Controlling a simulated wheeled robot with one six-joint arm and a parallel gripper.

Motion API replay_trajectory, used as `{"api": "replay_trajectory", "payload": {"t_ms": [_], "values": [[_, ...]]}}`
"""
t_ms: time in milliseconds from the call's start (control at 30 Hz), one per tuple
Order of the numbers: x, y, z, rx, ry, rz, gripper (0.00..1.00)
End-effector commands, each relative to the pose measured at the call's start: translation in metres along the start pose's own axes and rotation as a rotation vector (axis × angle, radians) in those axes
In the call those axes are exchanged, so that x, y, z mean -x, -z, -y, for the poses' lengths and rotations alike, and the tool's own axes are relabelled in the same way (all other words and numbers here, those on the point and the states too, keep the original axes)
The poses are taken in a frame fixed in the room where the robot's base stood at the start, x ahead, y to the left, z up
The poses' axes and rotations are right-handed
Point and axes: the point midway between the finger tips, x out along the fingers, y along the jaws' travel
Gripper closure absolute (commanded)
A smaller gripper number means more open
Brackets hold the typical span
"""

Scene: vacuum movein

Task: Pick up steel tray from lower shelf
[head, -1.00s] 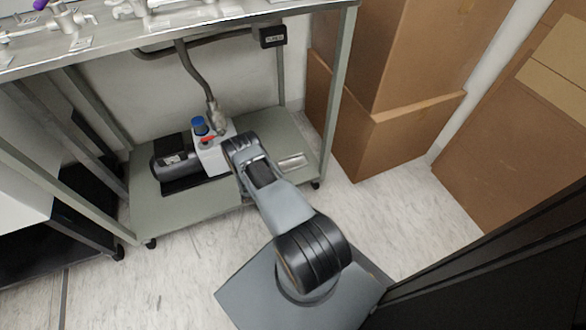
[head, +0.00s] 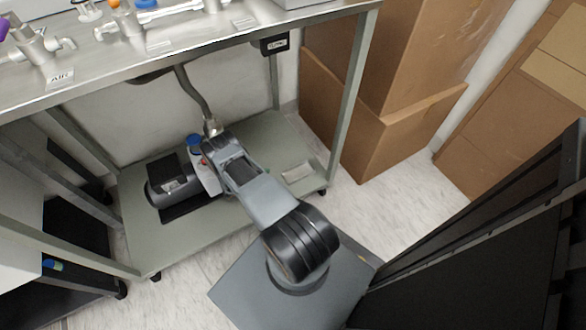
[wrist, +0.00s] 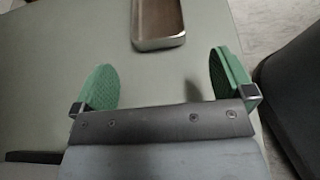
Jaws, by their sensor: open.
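The steel tray (head: 298,172) is a small, shallow metal dish on the grey-green lower shelf (head: 262,130), near the shelf's right end. In the wrist view the near part of the tray (wrist: 159,24) shows at the top, its far end cut off by the frame. My gripper (wrist: 166,78) is open and empty, its two green pads spread apart. The tray lies ahead of the pads, roughly between their lines and not touching them.
A black pump with a white body and blue cap (head: 172,178) stands on the shelf left of my arm, with a hose (head: 196,98) rising from it. A table leg (head: 354,95) and cardboard boxes (head: 375,125) stand at the right. The tabletop (head: 180,45) overhangs the shelf.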

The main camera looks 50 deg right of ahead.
Motion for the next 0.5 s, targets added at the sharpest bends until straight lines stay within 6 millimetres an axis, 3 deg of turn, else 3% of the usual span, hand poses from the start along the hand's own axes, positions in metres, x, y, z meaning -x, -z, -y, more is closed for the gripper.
{"api": "replay_trajectory", "payload": {"t_ms": [500], "values": [[-0.069, 0.000, 0.003, -0.009, 0.023, -0.001, 0.00]]}}
